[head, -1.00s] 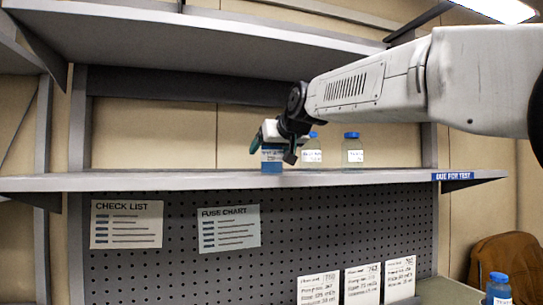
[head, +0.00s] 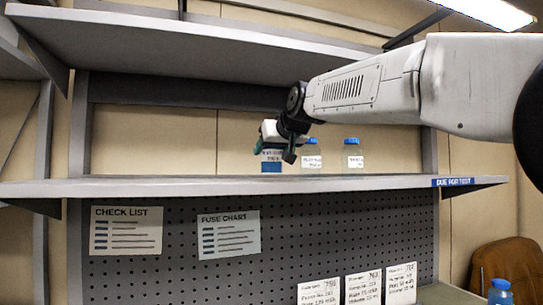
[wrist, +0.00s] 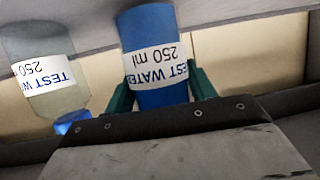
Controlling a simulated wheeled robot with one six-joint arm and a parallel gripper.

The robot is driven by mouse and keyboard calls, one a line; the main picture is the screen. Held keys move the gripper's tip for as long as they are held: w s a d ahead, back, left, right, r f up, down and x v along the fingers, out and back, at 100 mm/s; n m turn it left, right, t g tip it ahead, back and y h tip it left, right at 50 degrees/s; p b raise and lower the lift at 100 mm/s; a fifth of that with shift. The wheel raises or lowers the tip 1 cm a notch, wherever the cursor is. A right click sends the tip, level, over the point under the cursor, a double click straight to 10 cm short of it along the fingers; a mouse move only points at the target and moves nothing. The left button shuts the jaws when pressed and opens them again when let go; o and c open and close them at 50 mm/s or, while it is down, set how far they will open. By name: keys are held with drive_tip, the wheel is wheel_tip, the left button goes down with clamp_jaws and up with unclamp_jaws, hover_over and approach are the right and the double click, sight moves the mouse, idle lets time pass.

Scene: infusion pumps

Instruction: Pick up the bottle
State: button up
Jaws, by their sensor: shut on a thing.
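The bottle (head: 271,167) holds blue liquid and has a white label. In the wrist view the bottle (wrist: 160,97) fills the space between the green fingers, and its label reads "TEST WATER 250 ml". My gripper (head: 273,152) is shut on its upper part and hides its top. The bottle is upright over the shelf (head: 200,185). In the head view its base shows just above the shelf's front edge, seemingly lifted slightly clear.
Two clear bottles with blue caps, a nearer one (head: 311,154) and a farther one (head: 353,155), stand on the shelf to the right. The nearer one is close beside the gripper in the wrist view (wrist: 45,75). An upper shelf (head: 200,45) overhangs. Another blue-capped bottle (head: 500,292) stands low right.

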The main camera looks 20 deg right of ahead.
drive_tip(key=shift+s+d+r, duration=0.1)
drive_tip(key=shift+s+r, duration=0.15)
drive_tip(key=shift+r, duration=0.8)
drive_tip(key=s+d+r, duration=0.1)
drive_tip(key=s+d, duration=0.3)
drive_tip(key=s, duration=1.1)
